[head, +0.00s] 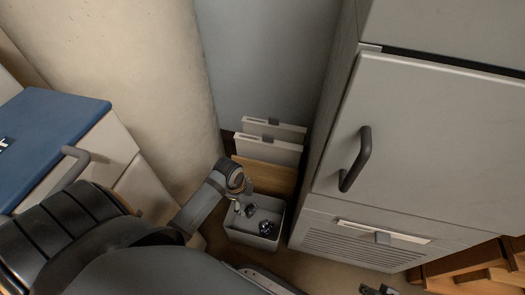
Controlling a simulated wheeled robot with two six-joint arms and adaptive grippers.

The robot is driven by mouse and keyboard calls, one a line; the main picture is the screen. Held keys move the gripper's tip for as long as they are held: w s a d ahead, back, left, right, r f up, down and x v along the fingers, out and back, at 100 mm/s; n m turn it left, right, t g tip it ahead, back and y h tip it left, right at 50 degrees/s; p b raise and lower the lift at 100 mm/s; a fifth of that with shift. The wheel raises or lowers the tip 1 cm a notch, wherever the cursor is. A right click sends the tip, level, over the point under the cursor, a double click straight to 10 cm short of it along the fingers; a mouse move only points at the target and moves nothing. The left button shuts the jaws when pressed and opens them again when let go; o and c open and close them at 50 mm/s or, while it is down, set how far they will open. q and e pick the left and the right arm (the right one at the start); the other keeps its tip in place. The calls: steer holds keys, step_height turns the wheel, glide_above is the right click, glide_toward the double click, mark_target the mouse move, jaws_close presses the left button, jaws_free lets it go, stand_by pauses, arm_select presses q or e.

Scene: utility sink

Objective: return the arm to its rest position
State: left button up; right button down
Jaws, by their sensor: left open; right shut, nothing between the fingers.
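My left arm comes in from the lower left and ends at my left gripper (244,209), which is open over the left part of a small grey open bin (252,240). I cannot tell if its fingers touch the bin. A small dark shiny object (267,228) lies in the bin, to the right of the fingers and apart from them. My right gripper (378,290) shows only in part at the bottom edge. It is shut with nothing seen in it.
A tall grey cabinet (430,150) with a dark handle (356,160) stands right of the bin. White panels (268,148) and a wooden board (265,175) stand behind it. A beige column (130,70) and a blue-topped unit (55,135) are on the left.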

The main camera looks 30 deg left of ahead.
arm_select(q)
steer(key=s+d+n+t, duration=0.2)
steer(key=s+d+n, duration=0.3)
steer(key=s+n, duration=0.7)
steer(key=s+a+n+g+p, duration=0.1)
steer(key=s+p, duration=0.4)
steer(key=p, duration=0.5)
steer(key=s+a+n+y+p, duration=0.1)
steer(key=s+a+p, duration=0.3)
steer(key=p, duration=0.7)
steer(key=s+a+g+p, duration=0.1)
steer(key=s+a+p, duration=0.2)
steer(key=p, duration=0.8)
steer(key=s, duration=0.2)
steer(key=shift+s+f+n+g, duration=0.25)
steer(key=shift+s+n+g, duration=0.05)
steer(key=shift+s+n, duration=0.1)
arm_select(e)
steer(key=s+d+g+h, duration=0.1)
steer(key=s+d, duration=0.3)
steer(key=s, duration=0.5)
steer(key=s+d+g+h, duration=0.1)
steer(key=s+d, duration=0.3)
steer(key=s, duration=0.5)
steer(key=shift+s+f+g, duration=0.3)
steer(key=shift+f+g, duration=0.05)
steer(key=shift+g, duration=0.15)
